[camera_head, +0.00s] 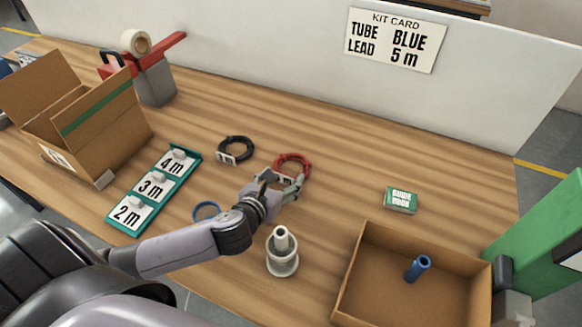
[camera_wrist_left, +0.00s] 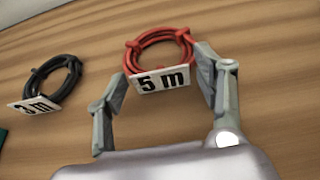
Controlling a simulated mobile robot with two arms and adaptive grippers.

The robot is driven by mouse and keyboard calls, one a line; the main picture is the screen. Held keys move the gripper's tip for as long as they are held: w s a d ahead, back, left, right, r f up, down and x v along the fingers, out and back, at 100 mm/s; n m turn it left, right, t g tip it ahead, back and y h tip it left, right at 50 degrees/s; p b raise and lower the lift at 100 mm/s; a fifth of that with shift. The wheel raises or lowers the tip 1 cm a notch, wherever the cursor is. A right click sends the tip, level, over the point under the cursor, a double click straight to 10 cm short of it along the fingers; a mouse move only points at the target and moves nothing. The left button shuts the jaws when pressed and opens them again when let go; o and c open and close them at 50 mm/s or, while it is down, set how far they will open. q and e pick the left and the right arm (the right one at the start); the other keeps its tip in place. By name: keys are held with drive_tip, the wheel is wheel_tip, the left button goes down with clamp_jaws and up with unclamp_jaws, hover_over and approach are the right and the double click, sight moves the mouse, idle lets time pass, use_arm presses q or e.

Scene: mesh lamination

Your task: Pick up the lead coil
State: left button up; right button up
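The red lead coil (camera_head: 293,163) lies on the wooden table near its middle. In the left wrist view the red coil (camera_wrist_left: 158,48) carries a white tag (camera_wrist_left: 163,79) reading "5 m". My left gripper (camera_head: 281,184) is at the coil's near side. In the left wrist view its two fingers (camera_wrist_left: 158,85) are spread wide, one on each side of the tag and coil. The right finger is very close to the coil; I cannot tell whether it touches. A black coil (camera_head: 236,149) tagged "3 m" (camera_wrist_left: 35,105) lies to the left. My right gripper is not clearly visible.
A kit card (camera_head: 395,39) reads tube blue, lead 5 m. An open box (camera_head: 375,288) with a blue tube (camera_head: 417,268) stands front right, near a green guide book box (camera_head: 400,200). A blue ring (camera_head: 206,211), a grey stand (camera_head: 282,262) and a teal label board (camera_head: 122,221) are nearby.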

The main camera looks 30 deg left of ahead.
use_arm(q)
drive_tip(key=c, duration=0.9)
drive_tip(key=shift+c, duration=0.2)
wheel_tip(320, 180, up, 20)
drive_tip(key=p, duration=0.3)
drive_tip(key=shift+p, duration=0.4)
